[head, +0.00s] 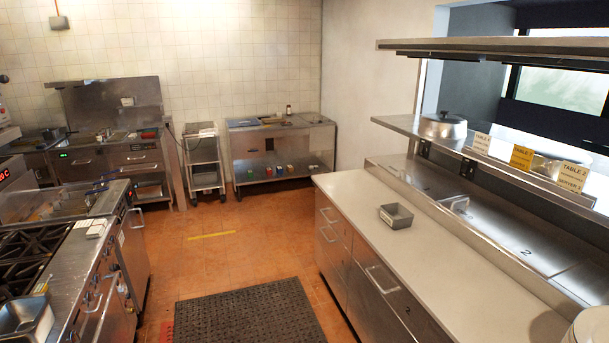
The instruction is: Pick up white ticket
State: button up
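Two white tickets with dark print stand on the upper steel shelf at the right of the head view. One white ticket (482,143) is beside the lidded pot, and the other white ticket (573,177) is nearer, at the right. A yellow ticket (521,157) stands between them. All three are upright near the shelf's front edge and apart from each other. My gripper is not in view.
A silver lidded pot (443,126) and another, partly hidden pot (548,165) are on the shelf (402,125). A higher shelf (540,46) hangs above. A small metal pan (396,216) sits on the otherwise mostly clear counter (440,262). A black mat (248,313) lies on the open floor.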

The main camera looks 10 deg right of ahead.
aim_at(481, 142)
jog(key=i+j+u, duration=0.1)
jog(key=i, duration=0.5)
jog(key=i+j+u, duration=0.1)
jog(key=i+j, duration=0.15)
jog(key=i, duration=0.3)
jog(key=i+j+u, duration=0.1)
jog(key=i, duration=0.5)
jog(key=i+z, duration=0.2)
jog(key=z, duration=0.2)
jog(key=i+z, duration=0.35)
jog(key=i+j+z, duration=0.1)
jog(key=z, duration=0.3)
jog(key=i+j+z, duration=0.2)
jog(key=z, duration=0.15)
